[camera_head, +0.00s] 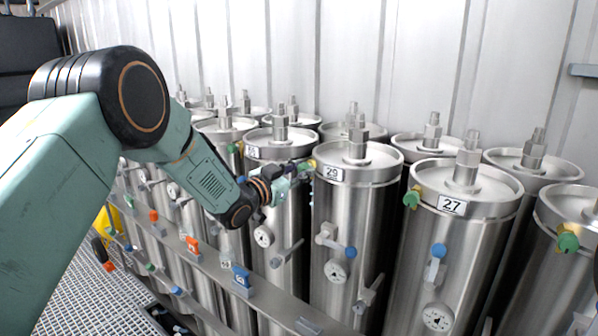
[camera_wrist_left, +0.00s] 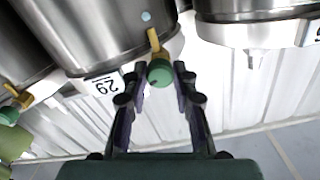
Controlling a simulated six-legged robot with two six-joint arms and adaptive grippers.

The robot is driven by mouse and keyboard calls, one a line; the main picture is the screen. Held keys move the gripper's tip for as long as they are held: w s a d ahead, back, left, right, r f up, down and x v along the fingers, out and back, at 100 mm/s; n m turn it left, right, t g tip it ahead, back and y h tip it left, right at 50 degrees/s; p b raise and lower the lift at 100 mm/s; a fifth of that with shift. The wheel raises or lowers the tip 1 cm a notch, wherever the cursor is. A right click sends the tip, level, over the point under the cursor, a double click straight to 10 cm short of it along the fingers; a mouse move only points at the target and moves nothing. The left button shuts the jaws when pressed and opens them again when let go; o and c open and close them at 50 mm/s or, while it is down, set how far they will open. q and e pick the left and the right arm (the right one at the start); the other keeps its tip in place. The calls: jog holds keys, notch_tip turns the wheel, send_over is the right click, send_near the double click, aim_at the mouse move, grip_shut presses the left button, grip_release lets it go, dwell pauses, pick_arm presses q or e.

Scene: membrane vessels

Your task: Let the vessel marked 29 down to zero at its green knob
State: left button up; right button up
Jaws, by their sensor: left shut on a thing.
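The vessel marked 29 (camera_head: 345,225) is a tall steel cylinder in the front row of the head view. Its label (camera_head: 333,174) also shows upside down in the left wrist view (camera_wrist_left: 105,87). Its round gauge (camera_head: 336,272) is too small to read. My left gripper (camera_head: 303,168) reaches in from the left to the vessel's upper left edge. In the left wrist view the green knob (camera_wrist_left: 165,74), on a yellow stem, sits between the fingertips, and the gripper is shut on it. In the head view the fingers largely cover this knob. My right gripper is not in view.
The vessel marked 27 (camera_head: 470,230) stands close on the right with its own green knob (camera_head: 411,199). More vessels stand tightly on the left and behind. A metal rail (camera_head: 270,300) with coloured handles runs low in front. A white corrugated wall (camera_head: 350,50) is behind.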

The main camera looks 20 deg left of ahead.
pick_arm(q)
grip_shut()
jog(key=m+b, duration=0.3)
jog(key=shift+f, duration=0.1)
jog(key=m+b, duration=0.3)
jog(key=shift+m, duration=0.4)
jog(key=m+b, duration=1.2)
jog(key=b, duration=0.2)
jog(key=shift+m+b, duration=1.4)
jog(key=shift+b, duration=0.05)
